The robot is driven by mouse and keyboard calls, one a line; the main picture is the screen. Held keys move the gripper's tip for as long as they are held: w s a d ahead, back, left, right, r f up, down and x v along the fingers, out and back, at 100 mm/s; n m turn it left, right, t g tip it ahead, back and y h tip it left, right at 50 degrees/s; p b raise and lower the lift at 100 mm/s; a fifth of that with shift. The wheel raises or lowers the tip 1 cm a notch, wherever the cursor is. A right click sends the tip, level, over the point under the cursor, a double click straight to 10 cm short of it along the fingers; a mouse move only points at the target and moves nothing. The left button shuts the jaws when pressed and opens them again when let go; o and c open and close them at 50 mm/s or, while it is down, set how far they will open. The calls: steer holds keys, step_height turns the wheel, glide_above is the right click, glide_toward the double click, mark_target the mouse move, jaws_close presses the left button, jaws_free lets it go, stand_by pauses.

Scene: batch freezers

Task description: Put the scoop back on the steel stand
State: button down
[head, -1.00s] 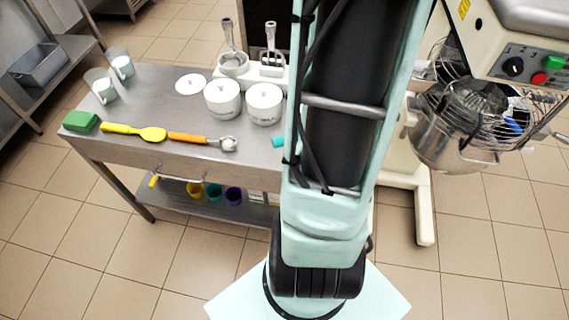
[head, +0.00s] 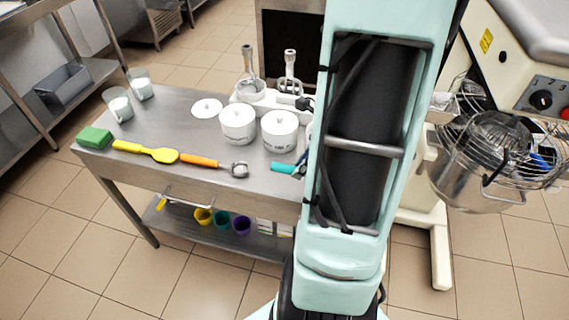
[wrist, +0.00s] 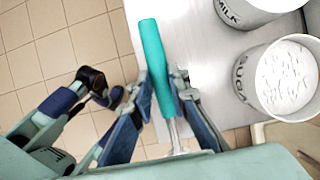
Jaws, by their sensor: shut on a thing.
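A teal-handled tool with a shiny metal shaft is in my gripper (wrist: 162,84) in the wrist view. Its teal handle (wrist: 157,60) points up the picture between the two fingers, and its metal end is cut off at the bottom, so I cannot see whether it is a scoop. In the head view the teal handle (head: 283,167) shows at the table's front edge, left of my arm; most of my gripper is hidden there. An orange-handled scoop (head: 200,161) with a round metal head lies on the table. I cannot make out a steel stand for certain.
The steel table (head: 175,105) holds two white tubs (head: 238,124), a white lid (head: 207,108), a white base with upright metal tools (head: 272,95), a yellow spatula (head: 145,151), a green block (head: 94,138) and two glasses (head: 118,105). A mixer with a steel bowl (head: 475,180) stands right.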

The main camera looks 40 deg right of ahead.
mark_target(289, 183)
steer(key=shift+w+a+f, duration=0.15)
steer(key=shift+w+f, duration=0.85)
steer(key=shift+f, duration=0.25)
steer(key=shift+w+f+b, duration=0.2)
steer(key=shift+f+b, duration=0.35)
steer(key=shift+f, duration=1.15)
steer(key=shift+f, duration=0.15)
steer(key=c, duration=1.8)
jaws_free()
steer(key=shift+c, duration=0.2)
